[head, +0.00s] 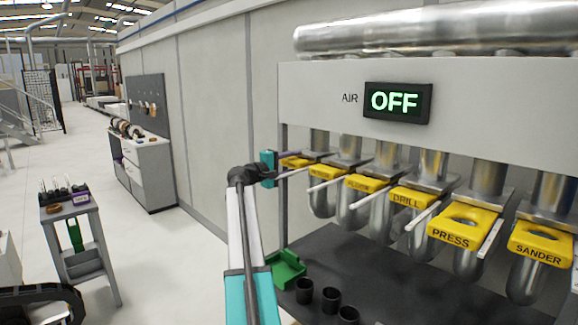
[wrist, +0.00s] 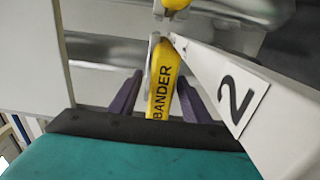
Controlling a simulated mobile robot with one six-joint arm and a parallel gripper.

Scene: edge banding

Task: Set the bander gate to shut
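The bander gate is a yellow plate lettered BANDER (wrist: 163,85) in the wrist view. In the head view it seems to be the far-left yellow plate (head: 295,162) in the row, its label too small to read. My gripper (wrist: 158,100) has two purple fingers standing apart, one on each side of the yellow plate. Some space shows between the left finger and the plate; I cannot tell whether the right finger touches it. In the head view my gripper (head: 280,172) is at the left end of the row, partly hiding the plate.
More yellow gates, including DRILL (head: 407,198), PRESS (head: 455,228) and SANDER (head: 540,245), run to the right under metal pipes. A sign reads OFF (head: 397,102). A white bar marked 2 (wrist: 236,100) lies close right of my fingers. Black cups (head: 330,299) and a green tray (head: 288,270) sit below.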

